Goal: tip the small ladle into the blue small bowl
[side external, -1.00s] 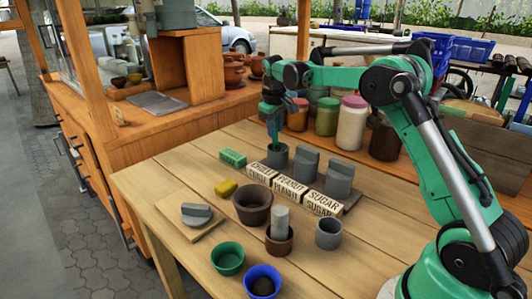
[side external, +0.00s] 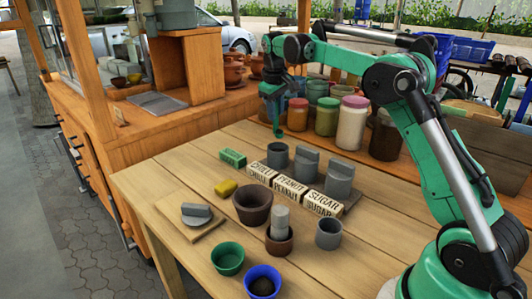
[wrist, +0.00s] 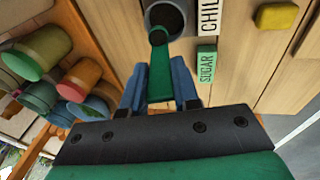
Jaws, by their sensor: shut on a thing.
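My gripper (side external: 272,92) is shut on the green handle of the small ladle (side external: 278,122). The ladle hangs down, its scoop above and apart from the open dark grey pot (side external: 278,156). In the wrist view, the ladle (wrist: 160,75) lies between the blue fingers of my gripper (wrist: 158,88), with its scoop near the mouth of the pot (wrist: 166,16). I cannot tell what the scoop holds. The blue small bowl (side external: 250,273) stands at the table's front edge, far from the ladle, with a dark content in it.
A brown bowl (side external: 252,205), a brown mortar with a pale pestle (side external: 279,241), a grey cup (side external: 329,233) and a green bowl (side external: 227,258) stand between there and the blue bowl.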

